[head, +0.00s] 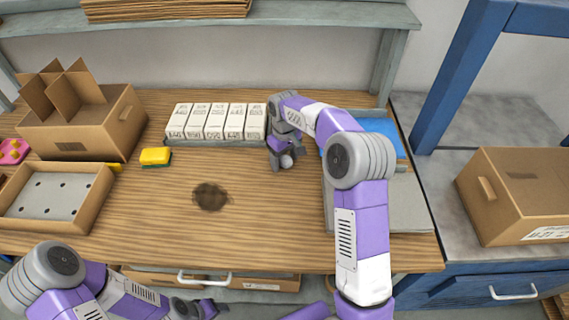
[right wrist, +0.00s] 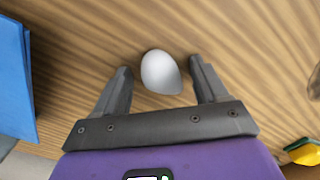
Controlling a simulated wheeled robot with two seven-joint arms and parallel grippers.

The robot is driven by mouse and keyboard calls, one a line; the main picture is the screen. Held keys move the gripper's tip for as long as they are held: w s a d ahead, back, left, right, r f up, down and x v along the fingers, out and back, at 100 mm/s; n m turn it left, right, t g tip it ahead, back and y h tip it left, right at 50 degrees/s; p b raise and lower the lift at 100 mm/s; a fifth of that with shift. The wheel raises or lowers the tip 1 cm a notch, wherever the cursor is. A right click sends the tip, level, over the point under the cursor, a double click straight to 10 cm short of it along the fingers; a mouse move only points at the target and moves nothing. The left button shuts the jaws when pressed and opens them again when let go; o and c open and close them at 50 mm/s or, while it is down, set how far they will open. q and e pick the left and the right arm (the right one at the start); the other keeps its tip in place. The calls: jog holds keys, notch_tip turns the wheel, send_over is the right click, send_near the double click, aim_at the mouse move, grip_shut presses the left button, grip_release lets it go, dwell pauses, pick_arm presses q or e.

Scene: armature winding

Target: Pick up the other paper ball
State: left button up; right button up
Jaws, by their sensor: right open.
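A white paper ball (right wrist: 161,72) lies on the wooden table, between the fingertips in the right wrist view. In the head view the ball (head: 287,161) is partly hidden by my right gripper. My right gripper (head: 284,164) points down at the table in front of the white boxes. Its two fingers are apart on either side of the ball, in the right wrist view (right wrist: 160,68) too, with gaps between them and it. My left gripper (head: 203,308) is low at the front edge of the table, by the drawer; its fingers are too small to read.
A row of white boxes (head: 215,121) stands behind the right gripper. A yellow sponge (head: 156,156) and a dark stain (head: 210,196) are to its left. A blue item (head: 384,136) is on its right. An open carton (head: 85,120) and a shallow box (head: 103,192) stand at left.

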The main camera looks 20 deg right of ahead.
jog(key=shift+r, duration=0.1)
jog(key=shift+c, duration=0.4)
jog(key=c, duration=1.1)
